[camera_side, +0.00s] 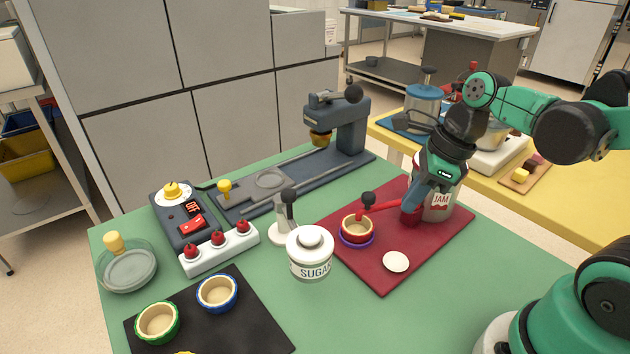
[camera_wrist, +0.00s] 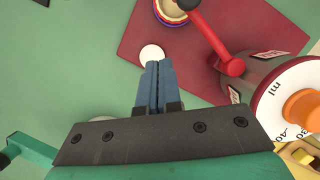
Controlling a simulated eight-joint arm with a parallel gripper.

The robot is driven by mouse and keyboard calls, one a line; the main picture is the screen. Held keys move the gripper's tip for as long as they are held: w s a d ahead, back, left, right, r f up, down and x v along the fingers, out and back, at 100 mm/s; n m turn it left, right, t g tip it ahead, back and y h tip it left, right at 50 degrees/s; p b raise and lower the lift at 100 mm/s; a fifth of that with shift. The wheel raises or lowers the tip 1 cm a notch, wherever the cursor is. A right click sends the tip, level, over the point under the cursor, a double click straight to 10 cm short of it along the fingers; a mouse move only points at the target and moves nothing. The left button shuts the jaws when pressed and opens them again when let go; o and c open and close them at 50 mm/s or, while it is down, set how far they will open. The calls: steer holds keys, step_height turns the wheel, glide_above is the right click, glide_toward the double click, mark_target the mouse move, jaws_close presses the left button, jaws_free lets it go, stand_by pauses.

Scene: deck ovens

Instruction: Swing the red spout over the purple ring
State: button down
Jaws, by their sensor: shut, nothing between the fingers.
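The red spout (camera_side: 385,206) runs from the front of the JAM dispenser (camera_side: 440,203) to a black knob (camera_side: 368,198). The purple ring (camera_side: 357,242) lies on the dark red mat, with a red-rimmed bowl (camera_side: 357,229) on it. The spout's knob end overlaps the bowl's edge in the wrist view, where the spout (camera_wrist: 218,42) and bowl (camera_wrist: 172,12) show partly cut off; its exact alignment is unclear. My gripper (camera_wrist: 159,63) is shut and empty. Its blue fingers are apart from the spout in the wrist view. In the side view my gripper (camera_side: 408,204) partly hides the dispenser.
A white disc (camera_side: 396,261) lies on the mat (camera_side: 383,280). The SUGAR jar (camera_side: 310,256) and a small black-knobbed lever (camera_side: 285,222) stand left of the mat. A grey press (camera_side: 349,128) stands behind.

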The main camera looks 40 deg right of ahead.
steer(key=s+a+v, duration=0.1)
steer(key=v, duration=0.7)
steer(key=w+a+f+n+t+h, duration=0.1)
steer(key=w+f+n+t, duration=0.1)
steer(key=n, duration=1.2)
steer(key=w+a+f+n+t+h, duration=0.1)
steer(key=w+f+n+t, duration=0.1)
steer(key=n, duration=1.2)
steer(key=shift+w+a+f+n, duration=0.3)
steer(key=shift+w+a+f, duration=0.15)
steer(key=shift+w, duration=0.1)
